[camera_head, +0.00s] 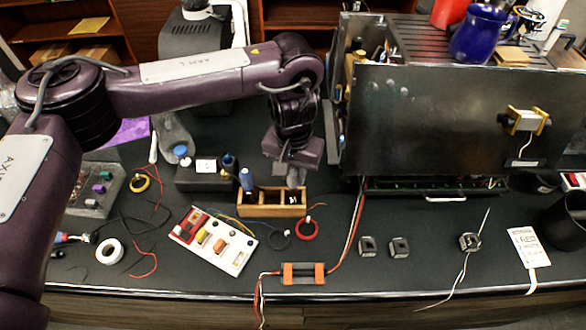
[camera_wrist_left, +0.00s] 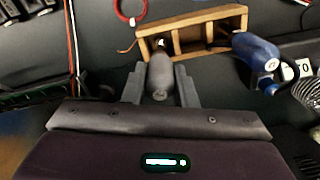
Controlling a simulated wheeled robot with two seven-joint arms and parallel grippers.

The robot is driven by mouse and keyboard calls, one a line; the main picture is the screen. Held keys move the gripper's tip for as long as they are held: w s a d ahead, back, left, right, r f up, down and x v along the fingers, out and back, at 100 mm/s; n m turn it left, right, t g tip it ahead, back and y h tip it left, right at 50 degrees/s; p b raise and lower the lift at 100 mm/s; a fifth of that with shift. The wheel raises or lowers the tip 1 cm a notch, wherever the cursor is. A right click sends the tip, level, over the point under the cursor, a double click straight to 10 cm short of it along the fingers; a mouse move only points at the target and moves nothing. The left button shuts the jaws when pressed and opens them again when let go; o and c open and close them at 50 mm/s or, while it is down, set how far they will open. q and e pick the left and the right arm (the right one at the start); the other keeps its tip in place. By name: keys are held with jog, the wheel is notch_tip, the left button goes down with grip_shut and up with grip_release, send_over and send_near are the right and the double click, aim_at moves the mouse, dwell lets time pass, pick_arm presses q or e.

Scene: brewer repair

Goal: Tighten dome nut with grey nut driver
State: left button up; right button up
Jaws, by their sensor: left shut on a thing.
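My left gripper (camera_head: 293,172) hangs just above the right end of a small wooden rack (camera_head: 268,211). It is shut on the grey nut driver (camera_head: 297,178), whose rounded handle also shows between the two fingers (camera_wrist_left: 160,88) in the left wrist view (camera_wrist_left: 160,72). The driver's lower end is at the rack; I cannot tell whether it is still inside a slot. A blue-handled driver (camera_head: 246,180) stands in the rack's left end and also shows in the left wrist view (camera_wrist_left: 256,50). I cannot make out the dome nut. My right gripper is not in view.
The brewer (camera_head: 430,120) with its dark metal panel stands right of my left arm. A white switch board (camera_head: 215,241), a red wire ring (camera_head: 307,229) and a dark box (camera_head: 205,175) lie near the rack. Small metal clips (camera_head: 399,248) lie front right, with bare bench around them.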

pick_arm(q)
jog(key=shift+f, duration=0.45)
jog(key=o, duration=1.5)
notch_tip(320, 180, up, 5)
jog(key=p, duration=0.5)
jog(key=shift+r+p, duration=1)
jog(key=shift+r, duration=0.05)
jog(key=shift+f, duration=0.1)
